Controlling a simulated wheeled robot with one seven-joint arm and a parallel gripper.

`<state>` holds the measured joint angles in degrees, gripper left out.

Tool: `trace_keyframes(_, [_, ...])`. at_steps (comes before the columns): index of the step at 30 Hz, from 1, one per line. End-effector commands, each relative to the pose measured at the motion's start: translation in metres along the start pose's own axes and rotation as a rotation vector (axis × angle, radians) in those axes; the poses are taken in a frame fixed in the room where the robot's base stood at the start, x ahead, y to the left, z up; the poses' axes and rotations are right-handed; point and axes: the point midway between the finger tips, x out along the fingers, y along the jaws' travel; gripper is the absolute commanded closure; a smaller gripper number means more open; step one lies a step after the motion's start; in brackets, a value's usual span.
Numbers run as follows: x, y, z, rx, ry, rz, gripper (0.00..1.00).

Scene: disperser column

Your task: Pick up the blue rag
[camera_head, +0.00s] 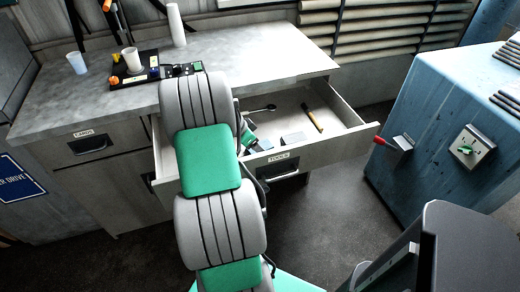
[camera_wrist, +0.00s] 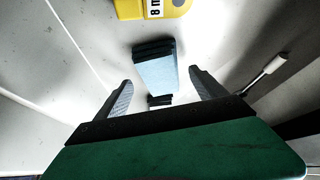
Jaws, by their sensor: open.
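In the wrist view a light blue folded piece (camera_wrist: 156,74) with dark, layered ends lies on the pale drawer floor; it looks like the blue rag. My gripper (camera_wrist: 160,78) is open, with one finger on each side of this piece in the picture. Nothing is held. I cannot tell whether the fingers are level with it or above it. In the head view my arm reaches into the open drawer (camera_head: 345,140) and hides its left part. A small grey-blue block (camera_head: 293,138) shows there; I cannot tell if it is the same piece.
A yellow tape measure (camera_wrist: 155,8) lies beyond the blue piece. A tool with a white tip (camera_wrist: 275,64) lies at the right. A wooden handle (camera_head: 313,118) lies in the drawer. The counter (camera_head: 270,55) is above the drawer; a blue machine (camera_head: 430,120) stands at the right.

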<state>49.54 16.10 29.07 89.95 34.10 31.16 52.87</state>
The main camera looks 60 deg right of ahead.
Motion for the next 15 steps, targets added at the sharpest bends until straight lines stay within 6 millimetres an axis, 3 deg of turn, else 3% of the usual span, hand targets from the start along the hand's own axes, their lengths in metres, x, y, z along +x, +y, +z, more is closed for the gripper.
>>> trace_keyframes(3, [0.0149, 0.0002, -0.0001, 0.0, 0.0, 0.001, 0.2])
trace_keyframes(10, [0.0166, -0.0005, 0.0003, -0.002, 0.0, -0.002, 0.21])
trace_keyframes(15, [0.0164, -0.0005, 0.0004, -0.002, 0.0, -0.002, 0.34])
